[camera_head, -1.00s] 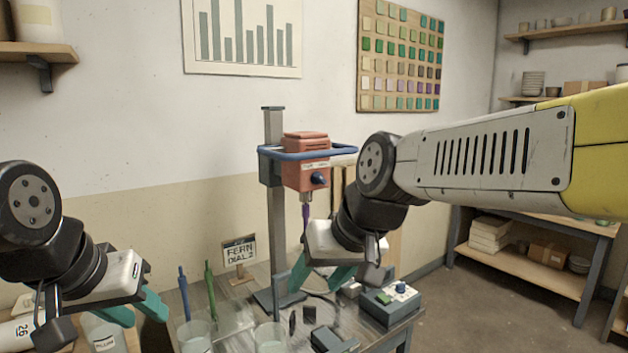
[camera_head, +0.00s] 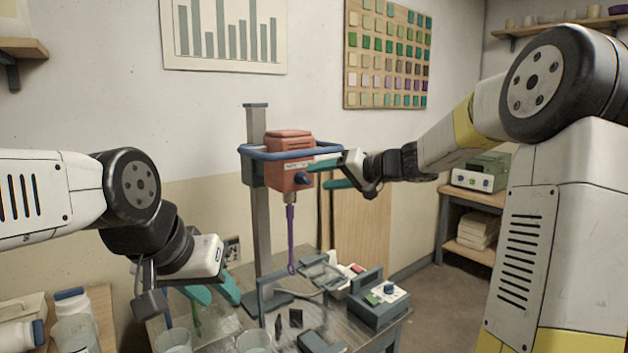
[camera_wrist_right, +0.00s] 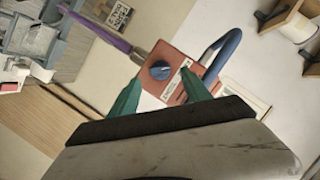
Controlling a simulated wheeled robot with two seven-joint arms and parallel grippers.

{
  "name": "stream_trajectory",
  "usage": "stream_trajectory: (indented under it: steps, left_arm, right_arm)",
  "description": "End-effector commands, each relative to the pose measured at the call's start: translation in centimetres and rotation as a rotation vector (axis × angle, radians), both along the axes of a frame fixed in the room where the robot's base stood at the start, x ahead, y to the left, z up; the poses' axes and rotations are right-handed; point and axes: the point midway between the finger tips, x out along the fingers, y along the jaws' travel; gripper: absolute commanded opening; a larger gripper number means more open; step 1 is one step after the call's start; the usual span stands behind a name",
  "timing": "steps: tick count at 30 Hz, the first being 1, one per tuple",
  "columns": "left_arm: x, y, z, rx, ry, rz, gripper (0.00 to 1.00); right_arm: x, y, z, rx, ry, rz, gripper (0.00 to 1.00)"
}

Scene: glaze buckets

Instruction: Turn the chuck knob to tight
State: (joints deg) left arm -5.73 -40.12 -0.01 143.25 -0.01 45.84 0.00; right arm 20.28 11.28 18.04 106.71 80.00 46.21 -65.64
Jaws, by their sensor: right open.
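The blue chuck knob (camera_head: 303,178) is on the front of the red mixer head (camera_head: 289,150). In the right wrist view the knob (camera_wrist_right: 160,70) shows a pale line on its face and lies between my finger tips. A purple stirring shaft (camera_head: 291,240) hangs below the head. My right gripper (camera_head: 321,175) is open and empty, with its teal fingers pointing left at the knob. I cannot tell whether they touch it. My left gripper (camera_head: 213,296) is open and low at the left, above the glass beakers.
A blue guard ring (camera_head: 262,153) surrounds the mixer head on a grey column (camera_head: 257,225). A control box (camera_head: 380,303) with a green button and blue dial stands on the bench. White jars are at the lower left.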

Motion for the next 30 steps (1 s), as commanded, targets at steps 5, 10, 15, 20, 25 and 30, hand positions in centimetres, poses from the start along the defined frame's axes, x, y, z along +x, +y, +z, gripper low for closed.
stream_trajectory:
  steps: [5, 10, 15, 20, 25, 30]
  left_arm:
    - [0.0, 0.0, 0.0, 0.0, 0.0, 0.0, 0.36]
    - [0.0, 0.0, 0.0, 0.0, 0.0, 0.0, 0.36]
    - [0.0, 0.0, 0.0, 0.0, 0.0, 0.0, 0.36]
    - [0.0, 0.0, 0.0, 0.0, 0.0, 0.0, 0.36]
    - [0.0, 0.0, 0.0, 0.0, 0.0, 0.0, 0.36]
    - [0.0, 0.0, 0.0, 0.0, 0.0, 0.0, 0.36]
  right_arm:
    - [1.7, 2.3, -0.9, 0.0, 0.002, 0.003, 0.56]
    - [2.6, 3.5, -1.3, -0.001, 0.002, 0.0, 0.56]
    - [2.9, 3.7, -1.4, -0.001, 0.002, 0.0, 0.56]
    - [2.8, 3.7, -1.4, -0.002, 0.001, -0.001, 0.54]
    - [2.8, 3.7, -1.4, -0.002, 0.001, -0.001, 0.21]
    - [2.8, 3.7, -1.4, -0.001, 0.002, -0.001, 0.0]
